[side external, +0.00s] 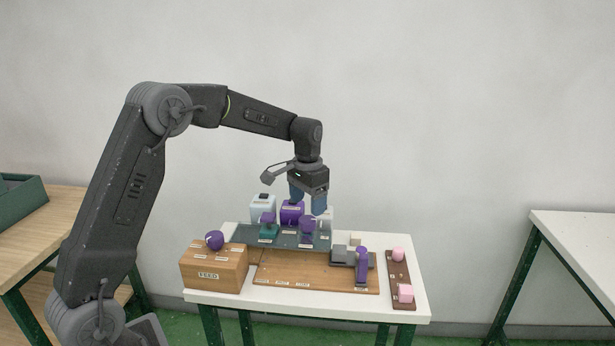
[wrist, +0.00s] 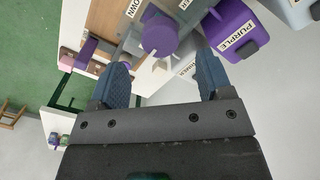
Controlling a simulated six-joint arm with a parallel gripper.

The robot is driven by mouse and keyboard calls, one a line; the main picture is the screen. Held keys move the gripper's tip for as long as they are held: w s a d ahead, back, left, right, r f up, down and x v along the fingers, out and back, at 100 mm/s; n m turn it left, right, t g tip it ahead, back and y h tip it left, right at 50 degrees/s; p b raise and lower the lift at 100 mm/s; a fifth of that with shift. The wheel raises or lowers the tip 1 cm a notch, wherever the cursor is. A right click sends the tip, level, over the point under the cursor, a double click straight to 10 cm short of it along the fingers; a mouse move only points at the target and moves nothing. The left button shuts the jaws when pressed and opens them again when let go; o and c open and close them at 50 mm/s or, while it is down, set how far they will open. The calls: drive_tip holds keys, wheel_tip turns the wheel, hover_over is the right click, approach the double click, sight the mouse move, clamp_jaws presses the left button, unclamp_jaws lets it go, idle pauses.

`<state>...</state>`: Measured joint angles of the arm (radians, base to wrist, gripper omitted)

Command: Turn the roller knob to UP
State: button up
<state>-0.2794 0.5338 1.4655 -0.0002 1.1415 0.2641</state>
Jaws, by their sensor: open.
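A round purple knob (side external: 307,225) stands at the front of the grey-green panel; I take it for the roller knob. In the wrist view the purple knob (wrist: 160,36) lies beyond and between my fingertips, with a DOWN label (wrist: 134,8) near it. Its pointing direction is too small to tell. My gripper (side external: 308,204) hangs above the panel with its blue fingers pointing down. In the wrist view my gripper (wrist: 163,62) is open, with nothing visibly held between the fingers.
A purple box (side external: 292,213) labelled PURPLE and a pale box (side external: 262,208) stand behind. Another purple knob (side external: 268,218) is left on a teal base. A wooden FEED box (side external: 213,268) has a purple knob.

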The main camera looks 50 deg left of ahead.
sight(307, 219)
wheel_tip(307, 219, up, 8)
drive_tip(key=shift+r, duration=0.1)
idle(0.5)
drive_tip(key=s+d+r+t, duration=0.1)
drive_tip(key=s+d+r, duration=0.25)
drive_tip(key=s, duration=0.25)
drive_tip(key=s+d+r+t, duration=0.2)
drive_tip(key=s+d, duration=0.3)
drive_tip(key=s, duration=0.2)
drive_tip(key=s+d+f+t, duration=0.1)
drive_tip(key=s+d+f, duration=0.1)
drive_tip(key=s, duration=0.5)
drive_tip(key=s+d+f+t, duration=0.1)
drive_tip(key=s+d+f, duration=0.1)
drive_tip(key=s, duration=0.6)
drive_tip(key=shift+d+f+t, duration=0.3)
drive_tip(key=shift+d+f, duration=0.05)
drive_tip(key=shift+d, duration=0.25)
